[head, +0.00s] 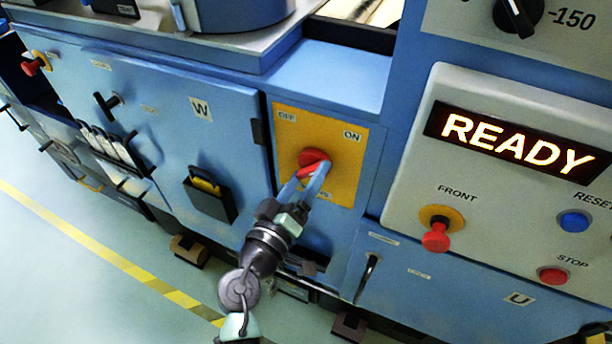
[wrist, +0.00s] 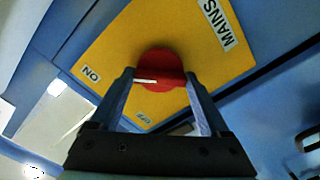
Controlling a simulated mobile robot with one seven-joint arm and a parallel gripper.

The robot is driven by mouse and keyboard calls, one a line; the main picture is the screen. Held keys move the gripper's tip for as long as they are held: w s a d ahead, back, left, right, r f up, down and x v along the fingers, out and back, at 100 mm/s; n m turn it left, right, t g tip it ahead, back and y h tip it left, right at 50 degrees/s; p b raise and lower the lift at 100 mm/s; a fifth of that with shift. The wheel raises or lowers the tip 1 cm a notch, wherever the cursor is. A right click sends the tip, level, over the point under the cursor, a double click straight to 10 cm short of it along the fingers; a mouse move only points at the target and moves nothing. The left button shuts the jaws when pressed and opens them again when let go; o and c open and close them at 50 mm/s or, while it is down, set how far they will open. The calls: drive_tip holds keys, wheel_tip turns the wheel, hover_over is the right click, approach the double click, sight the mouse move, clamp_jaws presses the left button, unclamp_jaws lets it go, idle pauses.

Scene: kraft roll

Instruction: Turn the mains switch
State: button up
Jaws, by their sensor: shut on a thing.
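The mains switch is a red rotary knob (head: 313,156) on a yellow plate (head: 348,172) with OFF at upper left and ON at upper right. In the wrist view the red knob (wrist: 160,62) sits between my two fingers, with a white mark on its left part, on the side towards the ON label (wrist: 92,73). The MAINS label (wrist: 218,24) is at upper right there. My gripper (head: 318,172) is shut on the knob, one finger on each side; it also shows in the wrist view (wrist: 160,80). The fingers hide part of the knob and plate in the head view.
A grey panel (head: 400,215) at right has a lit READY display (head: 515,143), a red FRONT button (head: 435,237), a blue RESET button (head: 574,221) and a red STOP button (head: 553,276). A blue cabinet door (head: 235,130) is left of the plate. Floor lies open at lower left.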

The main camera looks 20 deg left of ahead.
drive_tip(key=shift+n, duration=0.3)
drive_tip(key=n, duration=0.3)
drive_tip(key=shift+n, duration=0.4)
drive_tip(key=n+p, duration=0.1)
drive_tip(key=n, duration=0.3)
drive_tip(key=n+p, duration=0.1)
drive_tip(key=n, duration=0.4)
drive_tip(key=shift+r, duration=0.1)
drive_tip(key=shift+n+p, duration=0.95)
drive_tip(key=shift+n, duration=1.25)
drive_tip(key=o, duration=1.2)
